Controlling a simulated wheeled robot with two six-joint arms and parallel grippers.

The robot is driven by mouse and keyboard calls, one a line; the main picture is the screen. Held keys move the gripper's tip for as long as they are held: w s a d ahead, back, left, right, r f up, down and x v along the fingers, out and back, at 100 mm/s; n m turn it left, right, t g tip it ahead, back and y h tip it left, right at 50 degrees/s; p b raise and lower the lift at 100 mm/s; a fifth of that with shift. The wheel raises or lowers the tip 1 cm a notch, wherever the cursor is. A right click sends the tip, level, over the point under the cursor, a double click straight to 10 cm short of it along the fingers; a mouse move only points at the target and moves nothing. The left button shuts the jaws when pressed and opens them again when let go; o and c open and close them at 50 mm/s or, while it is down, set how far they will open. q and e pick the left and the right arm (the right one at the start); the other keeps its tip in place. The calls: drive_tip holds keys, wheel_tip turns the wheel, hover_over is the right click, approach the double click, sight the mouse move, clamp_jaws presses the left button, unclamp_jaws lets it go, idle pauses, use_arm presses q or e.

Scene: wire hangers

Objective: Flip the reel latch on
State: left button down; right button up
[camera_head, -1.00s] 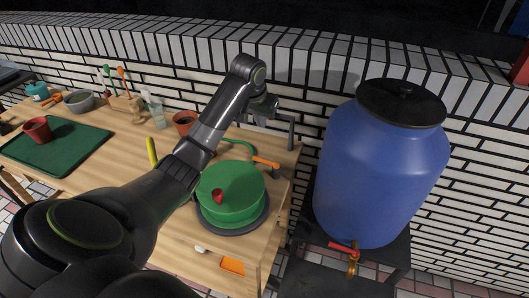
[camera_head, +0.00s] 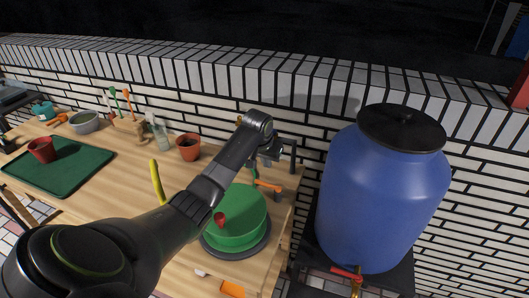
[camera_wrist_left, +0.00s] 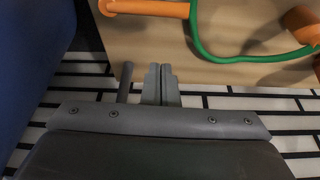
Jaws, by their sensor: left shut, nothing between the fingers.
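A green round reel (camera_head: 240,222) sits on a dark grey round base at the right end of the wooden bench. A small red piece (camera_head: 221,219), perhaps its latch, shows at the reel's front left. My left gripper (camera_head: 272,155) is beyond the reel, near the bench's back right corner, apart from the red piece. In the left wrist view its two grey fingers (camera_wrist_left: 160,84) are together with nothing between them. An orange nozzle (camera_head: 269,186) with green hose (camera_wrist_left: 240,57) lies near the fingers. My right gripper is out of view.
A large blue barrel (camera_head: 380,195) with a black lid stands right of the bench. A white brick wall (camera_head: 310,110) runs behind. A terracotta pot (camera_head: 188,147), a yellow tool (camera_head: 157,182) and a green tray (camera_head: 60,165) are on the bench.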

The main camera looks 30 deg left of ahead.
sight(267, 184)
use_arm(q)
drive_tip(key=s, duration=0.1)
drive_tip(key=s+f+p, duration=0.1)
drive_tip(key=s+f, duration=0.1)
drive_tip(key=shift+d, duration=0.25)
drive_tip(key=shift+s+f, duration=0.15)
drive_tip(key=shift+f, duration=0.05)
drive_tip(key=shift+r, duration=0.1)
